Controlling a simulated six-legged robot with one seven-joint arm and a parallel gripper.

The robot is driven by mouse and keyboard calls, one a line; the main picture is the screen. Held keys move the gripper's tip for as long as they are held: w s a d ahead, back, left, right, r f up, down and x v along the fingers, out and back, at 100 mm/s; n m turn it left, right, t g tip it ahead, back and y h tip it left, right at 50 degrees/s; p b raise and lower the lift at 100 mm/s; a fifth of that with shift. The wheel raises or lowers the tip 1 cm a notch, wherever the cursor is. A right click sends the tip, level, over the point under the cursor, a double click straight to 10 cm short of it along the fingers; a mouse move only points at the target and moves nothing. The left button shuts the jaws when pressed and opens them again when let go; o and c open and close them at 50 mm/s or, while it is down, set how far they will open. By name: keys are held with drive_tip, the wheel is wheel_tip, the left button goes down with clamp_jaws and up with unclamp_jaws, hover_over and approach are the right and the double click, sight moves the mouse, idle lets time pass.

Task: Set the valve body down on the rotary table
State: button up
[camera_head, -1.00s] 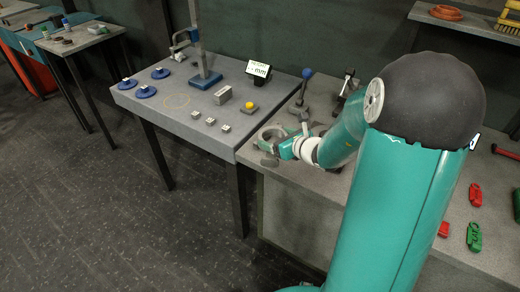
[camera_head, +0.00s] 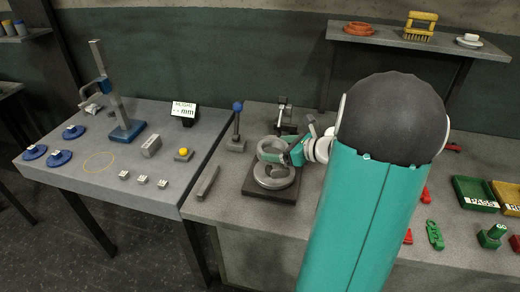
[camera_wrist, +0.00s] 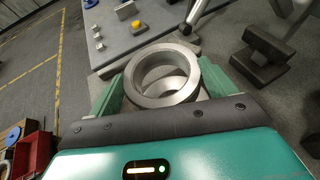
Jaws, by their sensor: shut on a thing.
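The valve body (camera_head: 266,146) is a grey, ring-shaped casting. My gripper (camera_head: 285,153) is shut on it, and the teal fingers (camera_wrist: 162,88) grip it from both sides in the wrist view, where the ring (camera_wrist: 140,84) is seen with its round opening. In the head view the valve body appears over the rotary table (camera_head: 275,182), a round grey disc on a dark square base (camera_head: 256,192). I cannot tell whether they touch. The ring hides part of the disc.
A blue-knobbed lever (camera_head: 238,122) stands behind left of the rotary table, a dark clamp (camera_head: 283,115) behind it. A grey bar (camera_head: 208,182) lies to its left. A height gauge (camera_head: 125,128) stands on the left table. Green PASS tray (camera_head: 474,193) is at right.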

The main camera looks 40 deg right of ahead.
drive_tip(key=shift+s+d+r, duration=0.25)
drive_tip(key=shift+d, duration=0.05)
drive_tip(key=shift+w, duration=0.1)
drive_tip(key=shift+f, duration=3.25)
drive_tip(key=shift+f, duration=0.25)
drive_tip(key=o, duration=1.9)
drive_tip(key=shift+s+f, duration=0.2)
drive_tip(key=v, duration=1.3)
drive_tip(key=shift+s+r, duration=0.25)
drive_tip(key=shift+s, duration=0.1)
